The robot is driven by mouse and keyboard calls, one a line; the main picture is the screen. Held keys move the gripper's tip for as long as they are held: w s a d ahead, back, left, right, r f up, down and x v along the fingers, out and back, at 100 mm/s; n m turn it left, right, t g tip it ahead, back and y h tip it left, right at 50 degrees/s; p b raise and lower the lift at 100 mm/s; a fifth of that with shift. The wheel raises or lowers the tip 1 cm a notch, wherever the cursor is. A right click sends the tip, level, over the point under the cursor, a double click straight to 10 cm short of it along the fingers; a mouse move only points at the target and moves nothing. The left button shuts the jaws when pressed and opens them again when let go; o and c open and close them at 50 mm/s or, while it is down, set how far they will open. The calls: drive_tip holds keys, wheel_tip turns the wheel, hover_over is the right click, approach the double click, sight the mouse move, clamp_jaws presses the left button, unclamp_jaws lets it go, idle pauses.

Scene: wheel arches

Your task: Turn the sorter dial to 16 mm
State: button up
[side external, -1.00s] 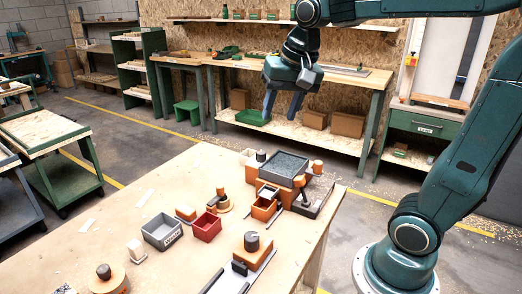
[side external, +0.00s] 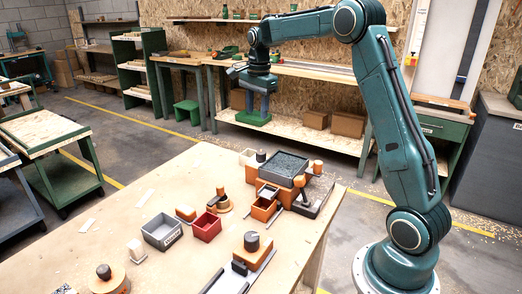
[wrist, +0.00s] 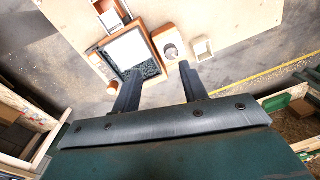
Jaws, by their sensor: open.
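The sorter stands at the table's far right corner in the side external view, an orange body with a grey tray of dark bits (side external: 283,168) on top. A black knob (side external: 261,156) sits at its left and an orange-topped lever (side external: 300,183) at its right. I cannot tell which part is the dial or read any setting. My gripper (side external: 258,112) is open, empty and pointing down, high beyond the sorter's far side. In the wrist view, my gripper's fingers (wrist: 158,76) frame the near edge of the sorter tray (wrist: 131,48), apart from it.
A grey bin (side external: 162,232), a red bin (side external: 207,228) and several round wooden pieces with knobs, one of them dark-topped (side external: 105,278), stand on the table (side external: 160,185). A small white box (side external: 247,156) is beside the sorter. The table's left part is mostly clear.

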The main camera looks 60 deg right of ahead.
sight(261, 152)
drive_tip(key=w+d+f+m, duration=0.2)
drive_tip(key=d+f+m, duration=0.1)
drive_tip(key=d+f, duration=0.2)
drive_tip(key=shift+d+f+m+g, duration=0.3)
drive_tip(key=shift+d+f+g, duration=0.05)
drive_tip(key=shift+d+g, duration=0.1)
drive_tip(key=shift+w+f, duration=0.1)
drive_tip(key=shift+f, duration=6.8)
drive_tip(key=c, duration=0.7)
